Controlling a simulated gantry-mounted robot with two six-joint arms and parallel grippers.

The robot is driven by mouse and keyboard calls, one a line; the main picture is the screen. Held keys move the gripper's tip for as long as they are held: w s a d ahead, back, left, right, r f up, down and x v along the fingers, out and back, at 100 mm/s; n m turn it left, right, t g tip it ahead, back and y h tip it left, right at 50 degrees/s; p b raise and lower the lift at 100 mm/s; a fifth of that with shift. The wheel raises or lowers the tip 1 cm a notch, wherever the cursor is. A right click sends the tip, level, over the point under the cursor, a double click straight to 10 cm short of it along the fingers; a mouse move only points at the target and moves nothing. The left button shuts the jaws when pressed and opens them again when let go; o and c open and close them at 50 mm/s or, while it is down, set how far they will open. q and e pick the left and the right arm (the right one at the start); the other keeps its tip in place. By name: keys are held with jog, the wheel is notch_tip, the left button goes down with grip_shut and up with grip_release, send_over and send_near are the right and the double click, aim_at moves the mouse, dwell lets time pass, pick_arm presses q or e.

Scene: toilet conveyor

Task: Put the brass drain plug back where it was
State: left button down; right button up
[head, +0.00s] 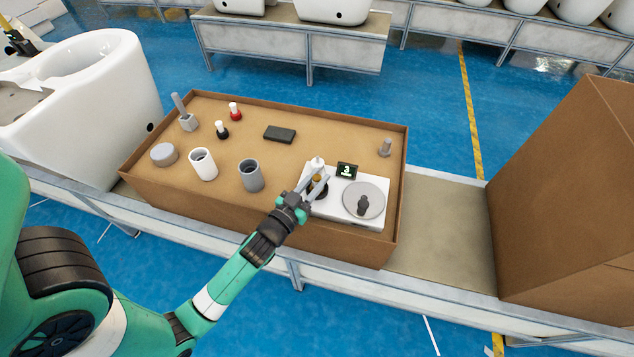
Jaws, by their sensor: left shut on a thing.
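My left gripper (319,178) reaches in from the lower left over a white panel (331,210) at the right front of a shallow brown box. It is shut on the brass drain plug (316,181), of which only a small golden part shows between the fingers. A dark round fitting (321,194) shows just below the plug on the panel. I cannot tell whether the plug touches it. A white-topped piece (317,162) stands right behind the fingers. My right gripper is not in view.
The panel also bears a grey disc with a dark knob (363,203) and a small display reading 3 (346,171). The brown box (398,219) also holds grey and white cups, small pegs and a black block (280,134). A tall carton (560,200) stands at right.

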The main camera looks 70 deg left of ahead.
pick_arm(q)
jog(key=shift+w+f, duration=0.1)
jog(key=c, duration=0.7)
grip_release()
jog(key=shift+s+d, duration=0.15)
jog(key=shift+s, duration=0.15)
jog(key=b+v, duration=0.4)
jog(key=v, duration=0.7)
